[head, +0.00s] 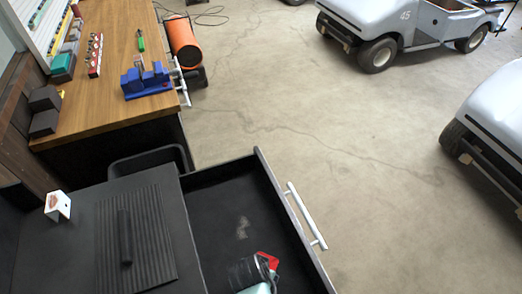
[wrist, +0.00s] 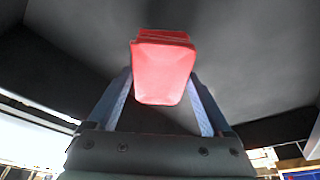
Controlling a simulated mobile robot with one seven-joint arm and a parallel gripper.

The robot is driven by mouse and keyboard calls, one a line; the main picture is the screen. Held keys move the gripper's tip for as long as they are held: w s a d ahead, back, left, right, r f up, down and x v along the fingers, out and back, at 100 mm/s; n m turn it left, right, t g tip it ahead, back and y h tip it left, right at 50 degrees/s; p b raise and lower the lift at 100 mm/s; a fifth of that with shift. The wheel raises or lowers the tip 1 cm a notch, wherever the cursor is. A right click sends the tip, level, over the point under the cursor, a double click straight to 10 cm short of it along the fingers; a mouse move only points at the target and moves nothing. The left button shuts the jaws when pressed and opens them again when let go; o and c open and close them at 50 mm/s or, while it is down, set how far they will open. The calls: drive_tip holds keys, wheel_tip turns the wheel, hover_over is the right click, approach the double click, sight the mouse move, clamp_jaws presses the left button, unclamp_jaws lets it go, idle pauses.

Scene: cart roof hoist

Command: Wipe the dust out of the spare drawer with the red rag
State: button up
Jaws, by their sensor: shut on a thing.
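The spare drawer (head: 283,205) is pulled open, with a black inside and a white bar handle on its front. A pale patch of dust (head: 242,228) lies on its floor. My gripper (head: 262,266) is inside the drawer's outline at the bottom of the head view, nearer the viewer than the dust. It is shut on the red rag (head: 271,261), which is partly hidden by the gripper in that view. In the wrist view the folded rag (wrist: 163,72) sits between the two fingers, with dark surfaces behind it. I cannot tell whether the rag touches the drawer floor.
A dark cabinet top with a ribbed mat (head: 107,240) and a white bracket (head: 58,206) adjoins the drawer on the left. A wooden workbench (head: 125,55) with a blue vise (head: 146,80) stands behind. An orange cylinder (head: 183,42) and carts are farther off. Concrete floor right of the drawer is clear.

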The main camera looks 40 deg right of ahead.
drive_tip(key=shift+r+p, duration=1.55)
drive_tip(key=shift+r, duration=0.6)
